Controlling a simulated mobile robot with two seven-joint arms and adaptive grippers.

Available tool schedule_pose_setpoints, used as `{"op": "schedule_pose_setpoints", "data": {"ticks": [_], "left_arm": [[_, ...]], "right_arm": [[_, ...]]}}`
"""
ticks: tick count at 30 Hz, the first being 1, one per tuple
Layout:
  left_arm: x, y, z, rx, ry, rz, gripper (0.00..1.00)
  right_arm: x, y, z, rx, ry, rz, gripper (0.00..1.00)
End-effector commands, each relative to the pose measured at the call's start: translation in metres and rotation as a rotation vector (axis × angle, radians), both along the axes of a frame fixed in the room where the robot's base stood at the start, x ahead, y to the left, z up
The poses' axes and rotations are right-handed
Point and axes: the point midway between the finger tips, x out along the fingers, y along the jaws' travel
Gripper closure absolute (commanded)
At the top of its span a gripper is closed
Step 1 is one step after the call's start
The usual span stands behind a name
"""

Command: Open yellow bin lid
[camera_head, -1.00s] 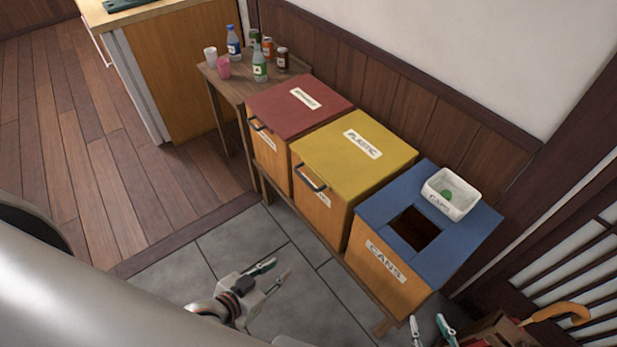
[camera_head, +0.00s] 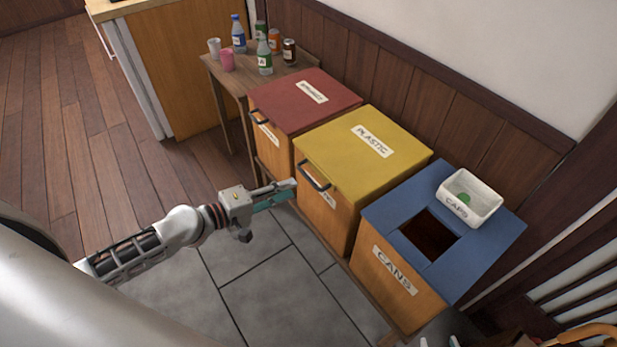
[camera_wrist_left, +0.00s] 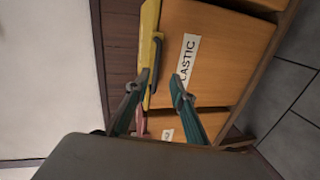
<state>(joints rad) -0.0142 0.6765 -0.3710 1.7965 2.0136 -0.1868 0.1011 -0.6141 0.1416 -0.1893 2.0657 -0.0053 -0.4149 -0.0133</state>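The yellow bin lid (camera_head: 350,158), labelled PLASTIC, lies closed on the middle wooden bin (camera_head: 335,218). Its dark handle (camera_head: 313,176) sits at the lid's front edge. In the left wrist view the lid (camera_wrist_left: 150,22) is a narrow yellow strip, with the handle (camera_wrist_left: 157,52) ahead of and between my fingertips. My left gripper (camera_head: 291,187) is open and empty, just left of the handle; I cannot tell whether a finger touches it. It also shows in the left wrist view (camera_wrist_left: 154,88). My right gripper (camera_head: 439,343) barely shows at the bottom edge, its tips apart.
A red-lidded bin (camera_head: 290,100) stands left of the yellow one. A blue-topped CANS bin (camera_head: 475,245) stands right, with a white caps tray (camera_head: 483,207) on it. Bottles and cups stand on a side table (camera_head: 228,80). Grey floor (camera_head: 260,290) in front is clear.

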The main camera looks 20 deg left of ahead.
Motion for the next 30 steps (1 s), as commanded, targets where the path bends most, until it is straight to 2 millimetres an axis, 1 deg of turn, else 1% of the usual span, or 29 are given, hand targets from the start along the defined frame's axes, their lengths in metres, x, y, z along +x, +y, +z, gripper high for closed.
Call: {"op": "schedule_pose_setpoints", "data": {"ticks": [3, 7, 13, 21, 25, 30], "left_arm": [[0.009, 0.007, 0.003, -0.049, 0.025, 0.018, 0.76], [0.015, 0.006, 0.005, -0.068, 0.031, 0.024, 0.76], [0.035, -0.007, 0.003, -0.067, 0.026, 0.022, 0.76], [0.064, -0.027, -0.007, -0.066, 0.029, 0.024, 0.76], [0.071, -0.032, -0.010, -0.066, 0.030, 0.023, 0.76], [0.074, -0.034, -0.011, -0.065, 0.030, 0.023, 0.76]], "right_arm": [[-0.001, -0.001, -0.002, -0.002, 0.000, 0.000, 0.63], [0.000, -0.001, 0.000, -0.003, -0.002, 0.000, 0.63], [0.003, -0.001, 0.005, 0.000, -0.010, -0.001, 0.63], [0.002, -0.001, 0.004, 0.003, -0.008, -0.001, 0.63], [0.002, 0.000, 0.003, 0.004, -0.006, -0.001, 0.63], [0.001, 0.000, 0.002, 0.004, -0.004, -0.001, 0.63]]}}
